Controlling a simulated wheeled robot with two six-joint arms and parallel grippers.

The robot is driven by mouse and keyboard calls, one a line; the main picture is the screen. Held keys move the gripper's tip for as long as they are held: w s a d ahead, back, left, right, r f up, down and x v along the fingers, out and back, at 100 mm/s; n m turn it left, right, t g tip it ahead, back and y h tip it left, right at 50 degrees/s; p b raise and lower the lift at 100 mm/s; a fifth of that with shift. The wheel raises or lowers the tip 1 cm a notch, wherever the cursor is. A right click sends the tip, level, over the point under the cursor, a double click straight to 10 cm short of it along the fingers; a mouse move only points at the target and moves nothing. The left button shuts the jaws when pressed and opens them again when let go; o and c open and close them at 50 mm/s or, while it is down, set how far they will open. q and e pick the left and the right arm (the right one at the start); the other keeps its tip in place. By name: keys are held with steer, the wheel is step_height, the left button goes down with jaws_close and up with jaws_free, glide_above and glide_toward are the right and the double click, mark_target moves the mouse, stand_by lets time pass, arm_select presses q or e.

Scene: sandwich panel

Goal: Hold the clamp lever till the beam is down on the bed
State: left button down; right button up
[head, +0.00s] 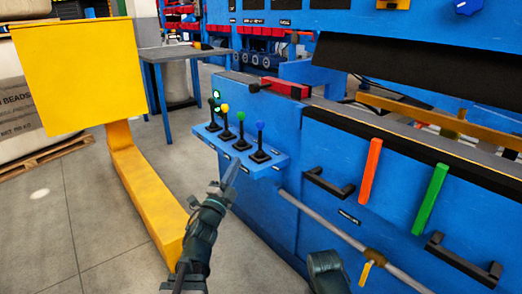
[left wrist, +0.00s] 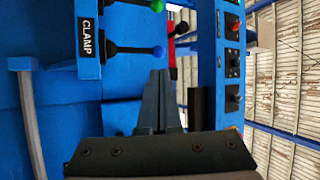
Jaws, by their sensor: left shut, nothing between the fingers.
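The clamp lever, with a blue ball knob (head: 260,126), is at the right end of a row on a small blue shelf (head: 277,164). In the left wrist view the same blue knob (left wrist: 158,52) shows beside the label CLAMP (left wrist: 87,38). My left gripper (head: 231,172) is shut and empty, in front of the shelf and apart from the lever. Its fingers (left wrist: 158,100) point toward the knob from the side. A long dark beam (head: 400,70) hangs above the grey bed (head: 340,108), with a gap between them.
Black, yellow (head: 225,109) and green-knobbed (head: 241,117) levers stand left of the clamp lever. A yellow post and panel (head: 75,75) stand at the left. Orange (head: 370,170) and green (head: 430,198) bars and black handles (head: 328,185) are on the machine front.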

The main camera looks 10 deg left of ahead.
arm_select(q)
steer(key=shift+d+f+m+h+b, duration=0.3)
steer(key=shift+f+m+h+b, duration=0.15)
steer(key=shift+m+h, duration=0.3)
arm_select(e)
steer(key=shift+w+d+f, duration=0.15)
steer(key=shift+f, duration=0.75)
arm_select(q)
steer(key=p, duration=0.6)
glide_toward(261, 128)
steer(key=x, duration=0.5)
steer(key=shift+w+a+r, duration=0.2)
steer(key=shift+w+a, duration=0.05)
steer(key=shift+a, duration=0.1)
steer(key=shift+w+d+r, duration=0.1)
steer(key=shift+w+r, duration=0.05)
steer(key=shift+w, duration=0.4)
arm_select(e)
steer(key=shift+r, duration=2.95)
arm_select(q)
steer(key=shift+w+d+r, duration=0.3)
steer(key=shift+w+d, duration=0.15)
steer(key=shift+w, duration=0.2)
steer(key=shift+w+d, duration=0.15)
steer(key=shift+d, duration=0.05)
arm_select(e)
steer(key=shift+r, duration=0.25)
